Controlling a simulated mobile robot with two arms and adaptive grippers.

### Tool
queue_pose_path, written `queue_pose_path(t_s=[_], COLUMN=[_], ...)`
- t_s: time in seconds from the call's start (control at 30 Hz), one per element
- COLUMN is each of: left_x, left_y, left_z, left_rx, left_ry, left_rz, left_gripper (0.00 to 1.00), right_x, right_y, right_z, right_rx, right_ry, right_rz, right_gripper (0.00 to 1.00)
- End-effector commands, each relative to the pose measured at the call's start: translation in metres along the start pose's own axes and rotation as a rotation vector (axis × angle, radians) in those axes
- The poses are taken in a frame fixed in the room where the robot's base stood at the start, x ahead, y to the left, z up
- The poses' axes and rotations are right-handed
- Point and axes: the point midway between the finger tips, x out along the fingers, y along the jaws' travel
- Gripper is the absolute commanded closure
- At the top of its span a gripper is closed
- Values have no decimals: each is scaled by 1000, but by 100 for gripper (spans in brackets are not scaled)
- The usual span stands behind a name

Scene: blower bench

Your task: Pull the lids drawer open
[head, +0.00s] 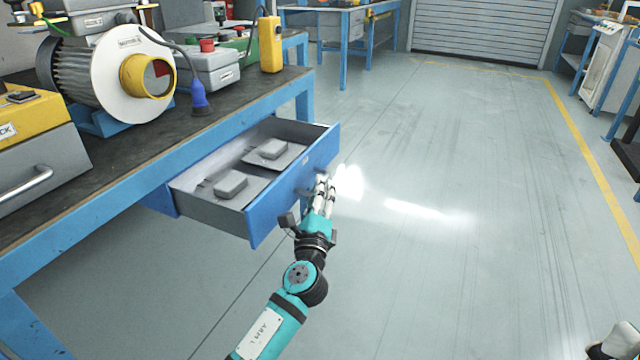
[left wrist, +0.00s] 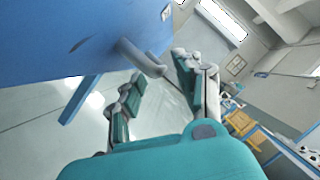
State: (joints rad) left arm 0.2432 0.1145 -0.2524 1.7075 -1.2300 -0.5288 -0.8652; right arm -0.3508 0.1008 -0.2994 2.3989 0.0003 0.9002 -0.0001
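The drawer (head: 292,188) under the bench stands well out, its blue front facing right and its grey inside showing. Two grey block-like pieces on flat plates lie in it. I cannot read a label that names it. My left gripper (head: 325,186) is at the outer face of the drawer front. In the left wrist view my left gripper (left wrist: 158,88) has its fingers apart, and the grey bar handle (left wrist: 140,58) on the blue front reaches towards the gap between them. No firm hold shows. A pale, dark-edged part at the bottom right (head: 618,340) may be my right gripper, mostly cut off.
The blue-framed bench (head: 130,188) carries a motor with a white disc (head: 122,85), a yellow-and-grey case (head: 35,150), a grey control box (head: 208,68) and a yellow pendant (head: 270,44). The floor (head: 450,190) right of the drawer is clear.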

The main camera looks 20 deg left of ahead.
Motion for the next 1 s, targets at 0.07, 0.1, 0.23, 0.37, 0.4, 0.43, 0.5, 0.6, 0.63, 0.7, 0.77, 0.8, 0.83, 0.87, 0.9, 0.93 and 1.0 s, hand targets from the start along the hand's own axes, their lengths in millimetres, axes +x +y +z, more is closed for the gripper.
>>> queue_pose_path(t_s=[0.07,0.1,0.23,0.37,0.4,0.43,0.5,0.6,0.63,0.7,0.77,0.8,0.83,0.87,0.9,0.93,1.0], left_x=[-20,-29,-55,-74,-78,-80,-84,-86,-86,-86,-86,-86,-86,-86,-86,-86,-86], left_y=[1,2,1,1,1,1,1,0,0,0,0,0,0,0,0,0,0], left_z=[-1,-1,-1,-1,0,0,0,0,0,0,0,0,0,0,0,0,-1], left_rx=[-2,0,0,1,0,0,0,1,1,0,0,0,0,0,0,0,-2], left_ry=[3,3,3,1,1,1,0,0,0,0,0,0,0,0,0,0,2], left_rz=[3,3,2,3,3,3,2,2,2,1,1,1,1,1,1,2,1], left_gripper=[66,66,66,66,66,66,66,66,66,66,66,66,66,66,66,66,66], right_x=[0,0,0,0,1,1,1,1,1,1,1,0,0,0,0,0,1], right_y=[0,0,0,0,0,0,0,0,0,0,0,0,0,0,0,0,0], right_z=[0,0,0,0,0,0,0,0,0,0,0,0,0,0,0,0,0], right_rx=[0,0,0,0,0,0,0,0,0,0,0,0,0,0,0,0,0], right_ry=[1,1,2,2,2,2,2,2,2,2,2,2,2,2,2,2,2], right_rz=[0,0,0,0,0,0,0,0,0,0,0,0,0,0,0,0,0], right_gripper=[100,100,100,100,100,100,100,100,100,100,100,100,100,100,100,100,100])
